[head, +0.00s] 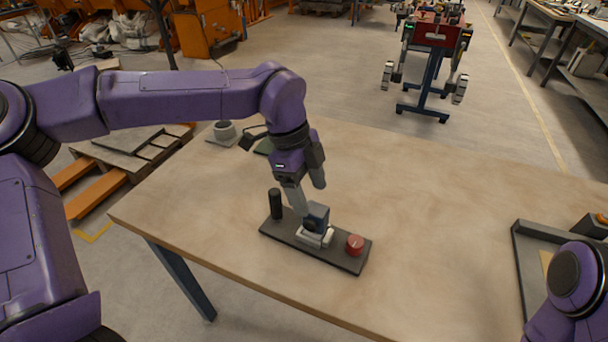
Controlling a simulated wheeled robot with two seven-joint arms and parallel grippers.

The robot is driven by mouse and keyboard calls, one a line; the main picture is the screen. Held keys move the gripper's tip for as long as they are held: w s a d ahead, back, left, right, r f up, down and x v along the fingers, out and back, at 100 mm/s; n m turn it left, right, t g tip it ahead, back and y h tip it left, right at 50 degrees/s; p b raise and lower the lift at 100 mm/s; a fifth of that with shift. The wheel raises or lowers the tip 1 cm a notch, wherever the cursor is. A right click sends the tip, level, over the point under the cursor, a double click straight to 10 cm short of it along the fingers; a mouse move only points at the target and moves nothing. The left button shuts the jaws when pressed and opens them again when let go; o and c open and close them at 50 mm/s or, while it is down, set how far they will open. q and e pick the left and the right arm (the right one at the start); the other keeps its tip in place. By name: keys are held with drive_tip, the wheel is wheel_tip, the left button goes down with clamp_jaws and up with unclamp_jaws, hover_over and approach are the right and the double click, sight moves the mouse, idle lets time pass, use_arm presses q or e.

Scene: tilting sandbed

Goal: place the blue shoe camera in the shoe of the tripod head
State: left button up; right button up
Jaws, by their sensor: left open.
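The blue shoe camera (318,214), a small dark blue block with a black round front, stands on the light grey shoe of the tripod head (312,238). Whether it is fully seated cannot be told. The tripod head is on a dark base plate (345,263), between a black upright cylinder (275,204) and a red round knob (355,244). My left gripper (309,199) is open just above and behind the camera, pointing down. One finger overlaps the camera's left edge in the picture; contact cannot be told. My right gripper is out of view.
The wooden table (430,215) is clear around the plate. A grey tray (519,265) lies at the right, with a dark block (594,226) near its far corner.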

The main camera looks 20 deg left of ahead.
use_arm(q)
drive_tip(key=shift+v, duration=2.3)
